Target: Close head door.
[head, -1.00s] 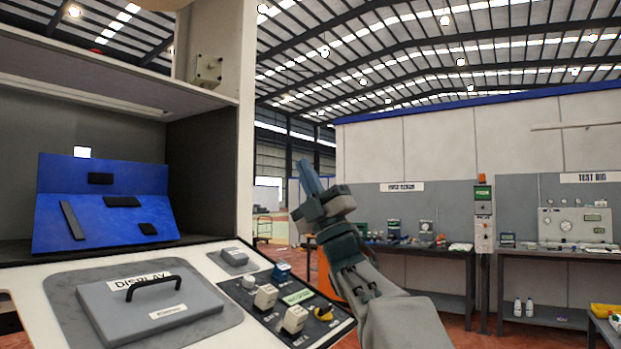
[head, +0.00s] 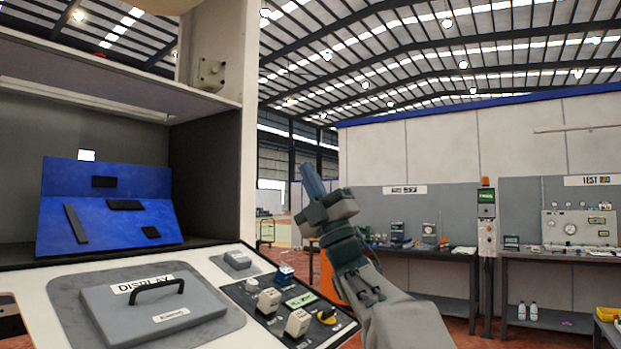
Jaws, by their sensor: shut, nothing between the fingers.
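The dispenser's head compartment (head: 205,185) stands open at the left, and I see straight into it. A blue sloped panel (head: 75,195) with several black pads sits inside. No door leaf shows clearly; a white upright with a small metal plate (head: 211,73) stands at the upper right of the opening, and I cannot tell whether it belongs to the door. My gripper (head: 312,180) is right of the cabinet, pointing up, with its blue fingers together and nothing between them. It appears apart from the cabinet.
Below the opening is a sloped console with a grey DISPLAY cover (head: 150,315) with a black handle, and a black switch panel (head: 290,305) beside it. Workbenches (head: 440,252) and a signal post (head: 487,225) stand farther back at the right. Open floor lies between.

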